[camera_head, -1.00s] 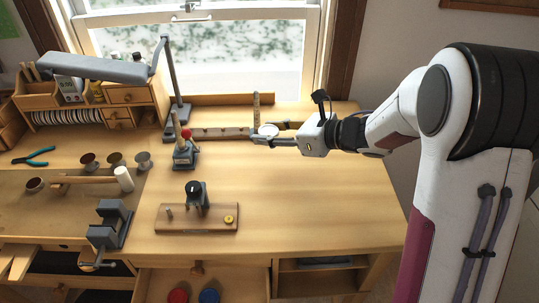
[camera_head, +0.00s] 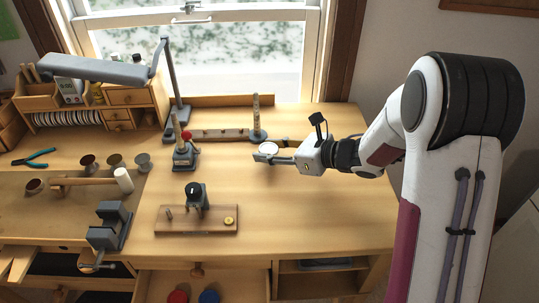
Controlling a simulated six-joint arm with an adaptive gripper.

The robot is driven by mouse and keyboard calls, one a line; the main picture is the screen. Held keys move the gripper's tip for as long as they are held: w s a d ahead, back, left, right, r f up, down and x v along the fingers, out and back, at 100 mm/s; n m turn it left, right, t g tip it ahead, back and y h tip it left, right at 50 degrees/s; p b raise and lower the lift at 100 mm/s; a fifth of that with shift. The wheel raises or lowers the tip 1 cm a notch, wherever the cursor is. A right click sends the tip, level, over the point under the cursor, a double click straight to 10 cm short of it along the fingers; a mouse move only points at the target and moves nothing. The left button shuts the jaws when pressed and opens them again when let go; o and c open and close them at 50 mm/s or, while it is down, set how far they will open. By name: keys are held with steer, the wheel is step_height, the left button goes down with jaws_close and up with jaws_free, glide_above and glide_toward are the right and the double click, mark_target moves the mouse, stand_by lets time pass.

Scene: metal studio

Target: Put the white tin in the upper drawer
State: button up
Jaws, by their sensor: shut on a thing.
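The white tin (camera_head: 268,147) is small and round, at the tip of my gripper (camera_head: 270,155). My gripper is shut on it and holds it over the right half of the workbench; the height above the top is hard to judge. My gripper reaches in from the right, its fingers pointing left. A drawer (camera_head: 225,284) below the bench front stands open, with a red tin (camera_head: 178,297) and a blue tin (camera_head: 209,296) in it. The picture's bottom edge cuts it off.
A wooden board with a dark fixture (camera_head: 190,222) lies at the middle front. A grey post stand (camera_head: 183,156), a ring mandrel (camera_head: 257,120), a vise (camera_head: 108,228) and a mallet (camera_head: 122,180) stand or lie nearby. The bench's right front is clear.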

steer(key=shift+f, duration=0.9)
steer(key=shift+f, duration=0.15)
steer(key=o, duration=1.1)
steer(key=shift+v, duration=6.1)
steer(key=shift+w, duration=0.1)
